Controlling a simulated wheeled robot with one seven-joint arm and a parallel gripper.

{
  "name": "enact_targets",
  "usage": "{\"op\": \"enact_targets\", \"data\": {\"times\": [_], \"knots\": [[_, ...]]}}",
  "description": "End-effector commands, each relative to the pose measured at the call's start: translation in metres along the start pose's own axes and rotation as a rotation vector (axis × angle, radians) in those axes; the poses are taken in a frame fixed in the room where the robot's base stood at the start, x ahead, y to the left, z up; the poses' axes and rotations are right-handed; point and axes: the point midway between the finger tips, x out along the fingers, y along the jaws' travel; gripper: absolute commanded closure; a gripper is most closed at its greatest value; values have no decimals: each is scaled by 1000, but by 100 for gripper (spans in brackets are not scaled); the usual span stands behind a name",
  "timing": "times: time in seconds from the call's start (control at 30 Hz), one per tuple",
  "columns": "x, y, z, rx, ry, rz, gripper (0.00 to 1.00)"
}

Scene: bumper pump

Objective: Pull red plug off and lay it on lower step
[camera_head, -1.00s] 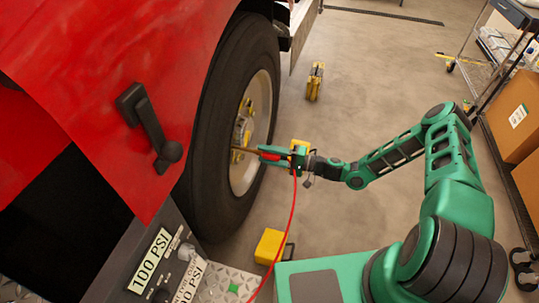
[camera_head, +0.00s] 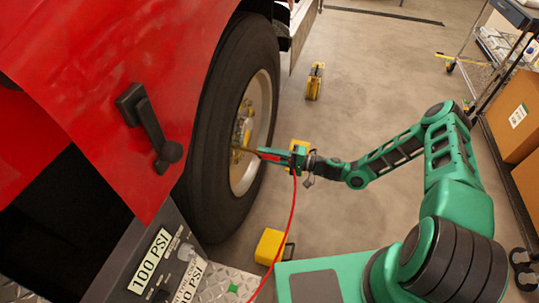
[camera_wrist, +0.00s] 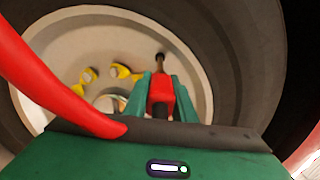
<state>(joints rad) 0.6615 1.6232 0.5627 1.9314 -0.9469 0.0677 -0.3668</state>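The red plug (camera_wrist: 161,92) sits between the two green fingers of my gripper (camera_wrist: 162,88) in the wrist view, and the fingers appear to press on its sides. A thin stem with a dark end (camera_wrist: 160,58) shows just beyond the plug, toward the wheel; I cannot tell whether plug and stem are joined. In the head view my gripper (camera_head: 265,153) is beside the wheel hub (camera_head: 242,128), mostly hiding the plug. A red hose (camera_head: 290,215) hangs from the gripper down toward the step. The lower step (camera_head: 222,284) is diamond plate with a green mark, at bottom left.
The big tyre (camera_head: 205,175) and red truck body (camera_head: 90,80) fill the left. A 100 PSI panel (camera_head: 150,262) stands beside the step. Yellow blocks (camera_head: 268,246) (camera_head: 315,82) lie on the floor. Cardboard boxes (camera_head: 515,120) are on a cart at right. The middle floor is open.

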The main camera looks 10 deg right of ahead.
Motion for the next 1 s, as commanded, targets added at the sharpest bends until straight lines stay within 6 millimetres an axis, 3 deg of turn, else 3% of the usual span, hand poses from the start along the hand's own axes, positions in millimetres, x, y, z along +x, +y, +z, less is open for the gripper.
{"op": "enact_targets", "data": {"times": [1.0], "knots": [[-28, 0, 0, 0, 0, -1, 100]]}}
